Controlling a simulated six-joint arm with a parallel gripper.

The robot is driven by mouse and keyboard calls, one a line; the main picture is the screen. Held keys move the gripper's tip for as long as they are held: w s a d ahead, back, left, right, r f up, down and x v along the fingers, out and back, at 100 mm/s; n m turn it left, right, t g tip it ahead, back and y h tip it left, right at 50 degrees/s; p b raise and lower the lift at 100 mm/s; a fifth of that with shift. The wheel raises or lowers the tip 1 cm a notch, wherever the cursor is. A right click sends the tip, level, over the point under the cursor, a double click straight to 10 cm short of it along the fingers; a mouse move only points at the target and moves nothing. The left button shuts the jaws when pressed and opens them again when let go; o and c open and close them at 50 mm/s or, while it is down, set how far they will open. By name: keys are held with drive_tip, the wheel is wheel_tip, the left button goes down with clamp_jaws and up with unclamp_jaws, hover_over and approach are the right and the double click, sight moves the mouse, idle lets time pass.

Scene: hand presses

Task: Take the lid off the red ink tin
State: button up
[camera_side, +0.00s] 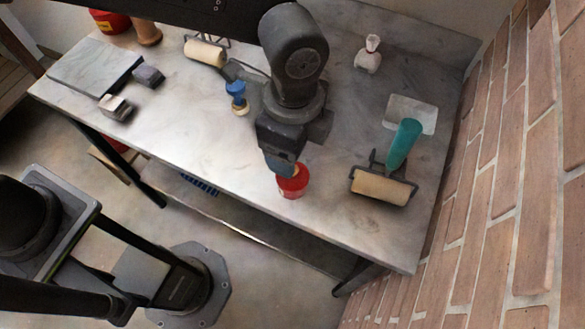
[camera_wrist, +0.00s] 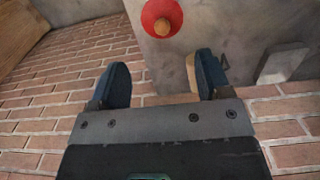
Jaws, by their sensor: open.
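The red ink tin (camera_side: 293,187) stands on the bench near its front edge, with my gripper (camera_side: 283,168) just above and behind it in the side view. My gripper hides part of the tin's top there. I cannot tell the exact gap between fingers and lid.
A green-handled roller (camera_side: 381,187) lies right of the tin, with a white tray (camera_side: 412,113) behind it. A blue-topped stamp (camera_side: 237,97) stands to the left. Another red container (camera_side: 110,21) is at the far left. A brick wall (camera_side: 510,190) borders the right side.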

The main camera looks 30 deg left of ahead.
sight(300, 179)
drive_tip(key=f, duration=0.8)
drive_tip(key=shift+w+a+f, duration=0.15)
drive_tip(key=shift+w+f, duration=0.05)
drive_tip(key=shift+f, duration=0.05)
drive_tip(key=shift+c, duration=0.3)
drive_tip(key=c, duration=0.7)
drive_tip(key=shift+f, duration=0.1)
clamp_jaws()
drive_tip(key=shift+s+a, duration=0.1)
